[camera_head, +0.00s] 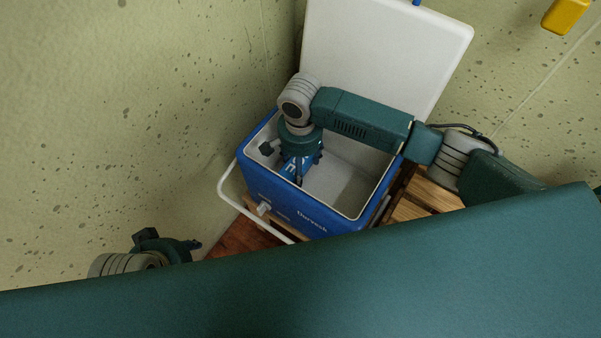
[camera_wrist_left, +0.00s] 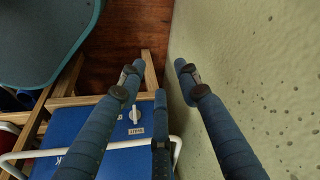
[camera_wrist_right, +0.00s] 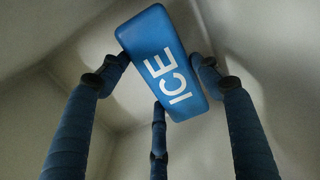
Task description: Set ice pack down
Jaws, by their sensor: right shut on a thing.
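A blue ice pack (camera_head: 293,170) with white lettering is inside the open blue cooler (camera_head: 335,218) with a white interior. My right gripper (camera_wrist_right: 160,62) is shut on the ice pack (camera_wrist_right: 168,68), its fingers on the pack's two sides, and reaches down into the cooler from above. The pack is near the cooler's left wall in the head view; I cannot tell whether it touches the floor. My left gripper (camera_head: 188,246) is outside, left of the cooler. In the left wrist view its fingers (camera_wrist_left: 157,70) are spread and empty, with the cooler's blue outside (camera_wrist_left: 75,122) below.
The cooler's white lid (camera_head: 380,55) stands open at the back. A speckled wall (camera_head: 120,120) is close on the left, beside my left gripper. The cooler sits on a wooden slatted stand (camera_head: 430,200). A white handle (camera_head: 232,205) sticks out at the cooler's left.

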